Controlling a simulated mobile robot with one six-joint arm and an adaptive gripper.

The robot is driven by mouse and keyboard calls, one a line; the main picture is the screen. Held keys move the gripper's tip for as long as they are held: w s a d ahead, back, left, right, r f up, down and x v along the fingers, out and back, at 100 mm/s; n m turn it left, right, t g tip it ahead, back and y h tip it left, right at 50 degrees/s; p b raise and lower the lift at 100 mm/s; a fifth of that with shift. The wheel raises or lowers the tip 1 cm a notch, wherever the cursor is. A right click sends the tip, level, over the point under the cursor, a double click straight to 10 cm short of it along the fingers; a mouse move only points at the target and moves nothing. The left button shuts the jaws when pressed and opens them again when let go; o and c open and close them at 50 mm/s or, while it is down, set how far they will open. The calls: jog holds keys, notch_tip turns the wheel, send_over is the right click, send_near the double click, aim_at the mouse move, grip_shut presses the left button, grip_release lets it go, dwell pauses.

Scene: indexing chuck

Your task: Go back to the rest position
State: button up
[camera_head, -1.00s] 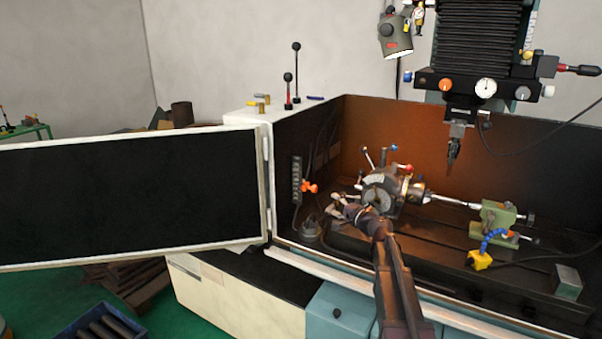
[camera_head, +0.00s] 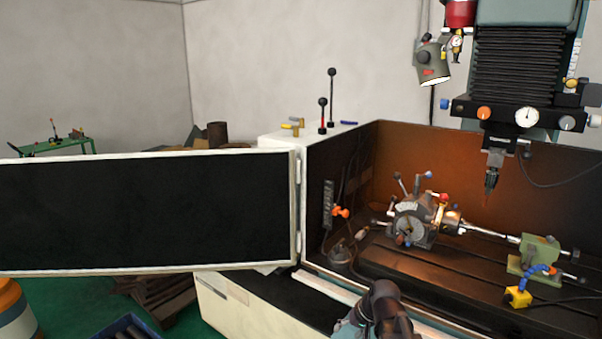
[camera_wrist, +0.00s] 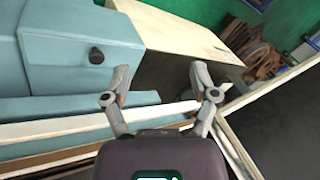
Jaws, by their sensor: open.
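My gripper (camera_wrist: 162,95) shows in the wrist view with its two fingers apart and nothing between them. Beyond the fingers are the machine's pale front edge and its blue-grey front panel (camera_wrist: 80,50) with a dark knob. In the head view my arm is at the bottom, in front of the machine's front edge; its gripper cannot be made out there. The indexing chuck (camera_head: 410,228) sits on the machine bed inside the enclosure, with red, blue and orange-tipped handles around it. My arm is apart from it.
The open door panel (camera_head: 145,212) spans the left of the head view and shows dark at the right of the wrist view. A tailstock (camera_head: 535,256) and a yellow-based blue hose (camera_head: 518,297) stand right of the chuck. A spindle head (camera_head: 505,115) hangs above.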

jog(key=s+d+f+n+g+h, duration=0.1)
jog(key=s+d+f+g+h, duration=0.2)
jog(key=s, duration=0.6)
notch_tip(320, 180, up, 14)
jog(key=h+p, duration=0.1)
jog(key=p, duration=1.2)
jog(key=shift+s+d, duration=0.2)
jog(key=shift+d, duration=0.25)
